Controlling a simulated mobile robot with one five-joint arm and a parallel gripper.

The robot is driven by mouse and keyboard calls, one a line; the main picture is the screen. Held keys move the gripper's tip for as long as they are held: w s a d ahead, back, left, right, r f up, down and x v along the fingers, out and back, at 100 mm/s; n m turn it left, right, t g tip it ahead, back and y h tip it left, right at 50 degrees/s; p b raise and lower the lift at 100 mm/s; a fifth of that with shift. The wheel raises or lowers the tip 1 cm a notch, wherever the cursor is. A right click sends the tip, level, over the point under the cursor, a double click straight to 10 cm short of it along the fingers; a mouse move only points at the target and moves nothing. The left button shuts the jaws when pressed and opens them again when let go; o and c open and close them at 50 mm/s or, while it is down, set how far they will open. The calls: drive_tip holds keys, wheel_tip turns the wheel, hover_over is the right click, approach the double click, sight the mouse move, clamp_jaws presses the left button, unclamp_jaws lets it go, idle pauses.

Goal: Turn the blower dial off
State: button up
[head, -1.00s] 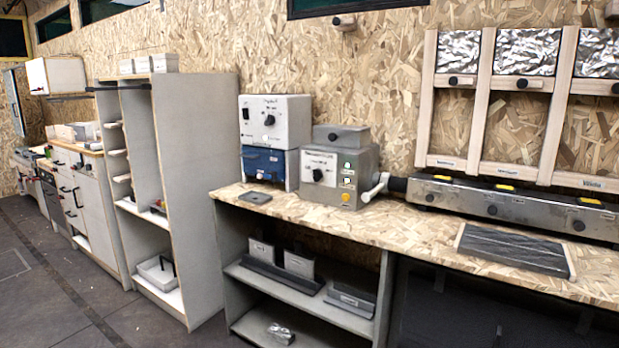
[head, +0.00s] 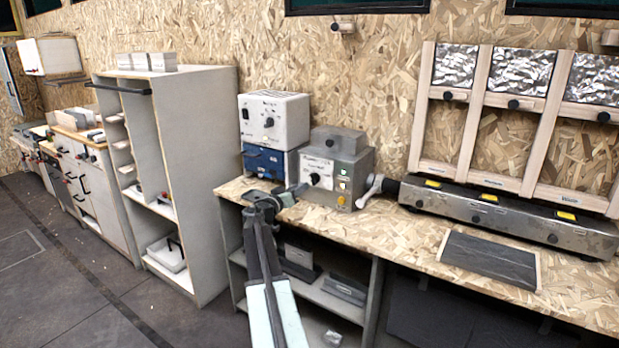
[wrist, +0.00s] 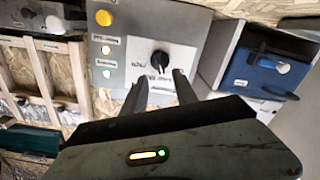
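A grey metal unit (head: 345,167) stands on the bench and carries a black dial (head: 315,179) on a white label. I take this as the blower dial, though the lettering is too small to read surely. In the wrist view the dial (wrist: 159,60) shows in full, just beyond my gripper (wrist: 160,79). My gripper's two fingers are apart, with nothing between them, and point at the dial from a short distance. In the head view my gripper (head: 294,191) is at the front left of the unit, at about dial height.
Yellow, green and white buttons (wrist: 104,18) sit beside the dial. A white box with knobs (head: 275,117) stands on a blue box (head: 264,161) to the left. A pipe with a handle (head: 368,192) leaves the unit's right side.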

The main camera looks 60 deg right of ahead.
sight(311, 180)
drive_tip(key=d, duration=0.7)
drive_tip(key=shift+d+f, duration=0.1)
drive_tip(key=shift+d, duration=0.3)
drive_tip(key=shift+a, duration=0.1)
clamp_jaws()
